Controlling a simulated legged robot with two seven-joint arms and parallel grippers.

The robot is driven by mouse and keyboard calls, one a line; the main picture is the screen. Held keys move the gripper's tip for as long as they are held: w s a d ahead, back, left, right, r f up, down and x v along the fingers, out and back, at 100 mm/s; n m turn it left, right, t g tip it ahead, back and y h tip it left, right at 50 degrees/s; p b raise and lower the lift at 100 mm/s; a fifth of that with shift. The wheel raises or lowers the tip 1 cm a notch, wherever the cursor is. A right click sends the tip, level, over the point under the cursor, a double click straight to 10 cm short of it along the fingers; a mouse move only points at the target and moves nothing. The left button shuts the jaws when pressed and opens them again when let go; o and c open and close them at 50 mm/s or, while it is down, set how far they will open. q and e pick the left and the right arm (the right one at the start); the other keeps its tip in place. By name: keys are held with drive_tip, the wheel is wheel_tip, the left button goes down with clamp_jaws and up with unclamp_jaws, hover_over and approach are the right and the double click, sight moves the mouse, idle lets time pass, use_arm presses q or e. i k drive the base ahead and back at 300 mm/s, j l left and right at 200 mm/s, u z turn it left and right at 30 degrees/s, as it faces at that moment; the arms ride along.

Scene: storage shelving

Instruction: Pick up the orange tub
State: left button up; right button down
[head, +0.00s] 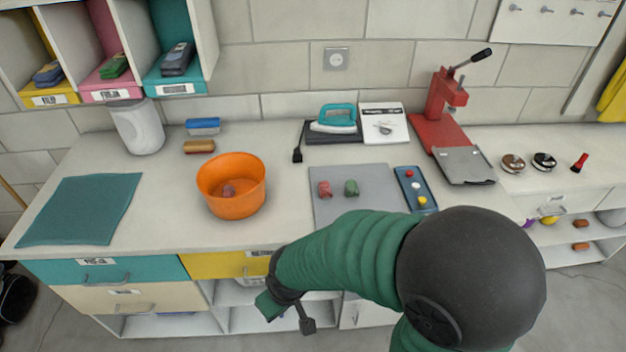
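The orange tub (232,199) stands upright on the worktop, left of the middle in the head view. My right arm comes in from the lower right. Its gripper (288,316) hangs in front of the worktop's front edge, below and to the right of the tub and apart from it. Its two fingers are spread with nothing seen between them. My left gripper is not in view.
A teal mat (82,209) and a white canister (137,127) are left of the tub. A grey board (335,207) with red and green pieces lies to its right. An iron (335,120) and red press (444,105) stand behind.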

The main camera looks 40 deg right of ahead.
sight(245, 171)
drive_tip(key=l+z, duration=0.1)
drive_tip(key=z, duration=0.65)
drive_tip(key=i+j, duration=0.05)
